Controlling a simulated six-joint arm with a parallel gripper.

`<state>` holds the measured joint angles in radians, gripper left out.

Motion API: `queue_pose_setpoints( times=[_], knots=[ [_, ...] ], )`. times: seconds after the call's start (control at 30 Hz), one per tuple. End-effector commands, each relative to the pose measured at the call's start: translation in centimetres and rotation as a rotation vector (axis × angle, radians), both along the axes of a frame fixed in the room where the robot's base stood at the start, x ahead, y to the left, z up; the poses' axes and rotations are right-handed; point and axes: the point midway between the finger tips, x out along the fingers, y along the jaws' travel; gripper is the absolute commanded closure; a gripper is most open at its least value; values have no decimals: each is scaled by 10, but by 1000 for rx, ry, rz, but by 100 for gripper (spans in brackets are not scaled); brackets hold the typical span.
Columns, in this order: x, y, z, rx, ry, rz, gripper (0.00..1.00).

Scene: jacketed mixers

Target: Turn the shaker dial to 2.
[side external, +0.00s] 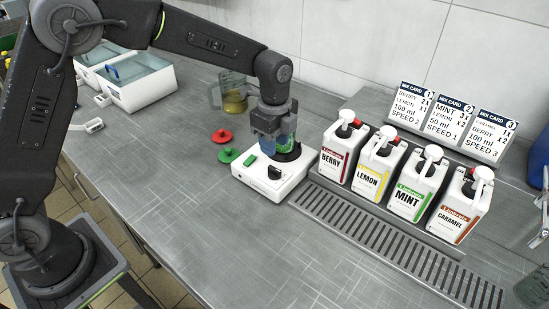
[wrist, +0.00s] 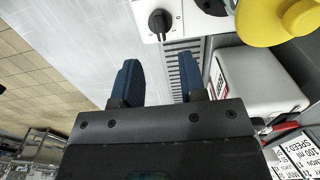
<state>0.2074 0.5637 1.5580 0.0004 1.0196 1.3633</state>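The shaker is a white box (side external: 268,178) on the bench, with a black dial (side external: 274,172) on its front and a dark round platform at its back. In the wrist view the dial (wrist: 160,22) shows at the top, beyond my fingertips; its small marks are too blurred to read for a setting. My gripper (side external: 276,146) is over the shaker, pointing down. In the wrist view my gripper (wrist: 158,70) has its two blue fingers apart, with nothing between them. The gripper partly hides something greenish at the platform in the side view.
White bottles labelled Berry (side external: 337,160), Lemon (side external: 374,168), Mint (side external: 413,190) and Caramel (side external: 461,210) stand to the right. Mix cards (side external: 445,115) stand behind. A red lid (side external: 222,136) and green lid (side external: 227,155) lie left. A yellow object (wrist: 270,22) is close right.

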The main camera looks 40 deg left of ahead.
Motion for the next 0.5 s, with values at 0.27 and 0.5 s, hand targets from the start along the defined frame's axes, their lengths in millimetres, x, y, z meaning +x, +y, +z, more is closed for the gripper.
queue_pose_setpoints(
  times=[0.27, 0.5],
  knots=[
    [0, 0, 45, 0, -2, 0, 62],
    [0, 0, 54, 0, 0, 0, 62]
  ],
)
